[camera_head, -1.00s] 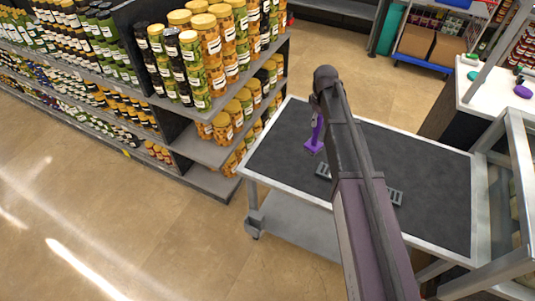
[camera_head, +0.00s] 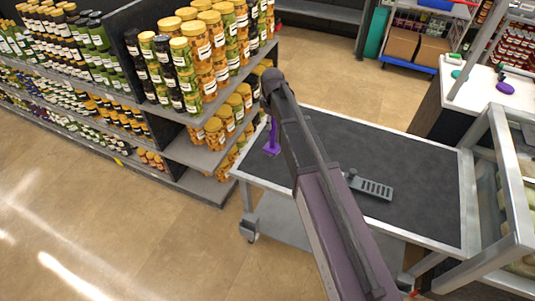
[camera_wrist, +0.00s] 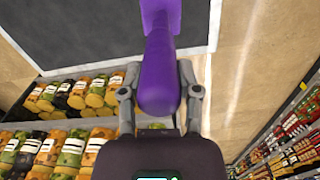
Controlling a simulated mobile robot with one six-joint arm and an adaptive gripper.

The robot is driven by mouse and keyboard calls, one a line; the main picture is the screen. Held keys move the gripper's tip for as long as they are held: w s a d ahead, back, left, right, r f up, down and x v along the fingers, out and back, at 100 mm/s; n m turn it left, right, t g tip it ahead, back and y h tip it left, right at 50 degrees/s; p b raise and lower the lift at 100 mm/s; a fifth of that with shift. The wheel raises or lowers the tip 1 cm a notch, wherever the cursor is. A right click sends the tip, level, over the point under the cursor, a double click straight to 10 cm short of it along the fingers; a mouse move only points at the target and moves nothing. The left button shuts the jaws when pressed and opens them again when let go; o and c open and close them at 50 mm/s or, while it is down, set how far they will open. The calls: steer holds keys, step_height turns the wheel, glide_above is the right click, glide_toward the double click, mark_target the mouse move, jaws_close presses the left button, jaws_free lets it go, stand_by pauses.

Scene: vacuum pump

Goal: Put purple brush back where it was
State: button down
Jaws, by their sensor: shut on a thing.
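The purple brush (camera_head: 272,138) shows left of my arm in the head view, over the left edge of the cart top. The wrist view shows the purple brush (camera_wrist: 158,75) large, with its thick handle between the two fingers of my gripper (camera_wrist: 160,95). My gripper is shut on the handle, and the brush's far end points toward the top of that view, over the dark cart top. In the head view my arm hides most of my gripper. I cannot tell whether the brush touches the cart.
The cart (camera_head: 425,170) has a dark mat with a light rim; a grey slotted tool (camera_head: 370,186) lies on it. Shelves of jars (camera_head: 205,45) stand close to the cart's left side. A white counter (camera_head: 490,85) with small items is at the right.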

steer(key=shift+d, duration=0.1)
steer(key=shift+s+d, duration=0.15)
steer(key=shift+s, duration=0.4)
steer(key=s+f+n+b, duration=0.1)
steer(key=s, duration=0.9)
steer(key=shift+d, duration=0.35)
steer(key=w+a+f+b, duration=0.1)
steer(key=w+a, duration=0.1)
steer(key=w, duration=1.2)
steer(key=shift+w+a+f, duration=0.2)
steer(key=shift+a, duration=0.1)
steer(key=shift+w, duration=0.15)
